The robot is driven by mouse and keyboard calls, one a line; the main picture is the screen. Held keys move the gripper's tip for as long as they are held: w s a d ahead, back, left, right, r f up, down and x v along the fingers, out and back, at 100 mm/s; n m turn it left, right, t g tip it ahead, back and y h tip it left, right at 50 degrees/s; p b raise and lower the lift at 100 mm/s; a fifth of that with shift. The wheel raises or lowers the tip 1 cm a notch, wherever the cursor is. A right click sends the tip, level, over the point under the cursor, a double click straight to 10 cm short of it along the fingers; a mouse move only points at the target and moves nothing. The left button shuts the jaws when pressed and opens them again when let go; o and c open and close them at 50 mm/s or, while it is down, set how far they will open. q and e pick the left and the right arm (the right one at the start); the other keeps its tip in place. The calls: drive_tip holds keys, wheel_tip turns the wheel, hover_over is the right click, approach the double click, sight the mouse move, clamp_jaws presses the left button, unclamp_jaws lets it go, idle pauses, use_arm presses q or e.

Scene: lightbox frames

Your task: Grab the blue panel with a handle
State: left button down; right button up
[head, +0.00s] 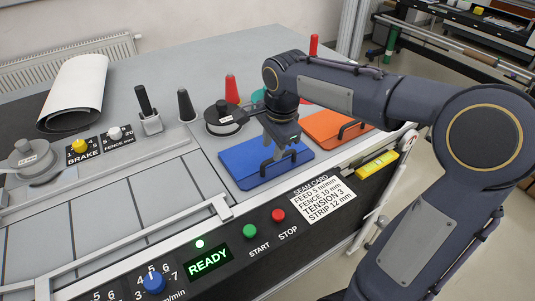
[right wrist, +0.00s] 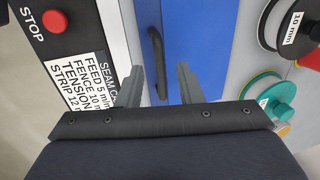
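The blue panel (head: 240,158) lies flat on the right part of the worktable, with a dark bar handle (head: 264,169) near its front edge. My right gripper (head: 280,146) points down over the panel, close to the handle. In the right wrist view the blue panel (right wrist: 205,35) fills the upper middle. There the right gripper (right wrist: 158,68) is open, with one finger on each side of the handle (right wrist: 156,50). Whether the fingers touch the handle cannot be told. My left gripper is not in view.
An orange panel (head: 325,125) with a handle lies to the right. A dark spool (head: 224,117) and red cone (head: 232,88) stand behind the blue panel. The green START button (head: 250,231), red STOP button (head: 278,215) and a white card (head: 322,199) are in front.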

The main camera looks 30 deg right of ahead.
sight(269, 160)
drive_tip(key=f, duration=0.4)
drive_tip(key=w+f, duration=0.1)
drive_tip(key=f, duration=0.1)
drive_tip(key=shift+a+f, duration=0.15)
drive_tip(key=shift+f, duration=0.2)
clamp_jaws()
